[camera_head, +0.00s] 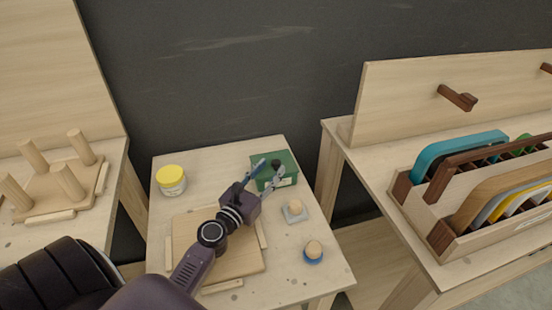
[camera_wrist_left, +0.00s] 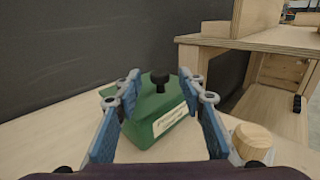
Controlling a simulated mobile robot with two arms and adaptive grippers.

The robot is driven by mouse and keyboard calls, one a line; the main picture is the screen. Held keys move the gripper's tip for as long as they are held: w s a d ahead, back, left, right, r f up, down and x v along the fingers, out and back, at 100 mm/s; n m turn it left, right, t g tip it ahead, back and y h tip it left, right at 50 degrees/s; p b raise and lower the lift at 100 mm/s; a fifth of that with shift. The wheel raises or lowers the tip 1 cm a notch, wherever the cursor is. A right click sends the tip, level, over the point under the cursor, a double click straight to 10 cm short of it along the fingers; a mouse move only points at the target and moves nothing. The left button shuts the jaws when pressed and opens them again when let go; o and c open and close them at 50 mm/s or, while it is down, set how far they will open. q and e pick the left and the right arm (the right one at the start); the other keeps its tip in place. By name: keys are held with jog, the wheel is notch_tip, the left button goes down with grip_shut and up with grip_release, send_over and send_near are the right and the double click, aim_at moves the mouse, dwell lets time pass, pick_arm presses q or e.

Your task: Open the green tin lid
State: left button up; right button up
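The green tin (camera_head: 291,166) stands at the back right of the small wooden table and looks closed. Its lid has a black knob (camera_wrist_left: 160,76), and a pale label (camera_wrist_left: 170,121) is on its front. My left gripper (camera_head: 268,173) reaches to the tin from the front left. In the left wrist view its fingers (camera_wrist_left: 160,84) are spread open, one to each side of the knob, with gaps between. I cannot tell whether they touch the lid. My right gripper is not in view.
A yellow-lidded jar (camera_head: 171,182) stands at the table's back left. A wooden board (camera_head: 190,228) lies under my left arm. Two round-knobbed pieces, one on a grey base (camera_head: 294,218) and one on a blue base (camera_head: 313,259), stand on the right. A rack (camera_head: 420,222) stands on the right-hand table.

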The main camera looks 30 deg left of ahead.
aim_at(274, 165)
pick_arm(q)
jog(key=w, duration=0.4)
jog(key=shift+a+f, duration=0.1)
jog(key=shift+a, duration=0.1)
jog(key=shift+w, duration=0.25)
jog(key=c, duration=0.6)
grip_shut()
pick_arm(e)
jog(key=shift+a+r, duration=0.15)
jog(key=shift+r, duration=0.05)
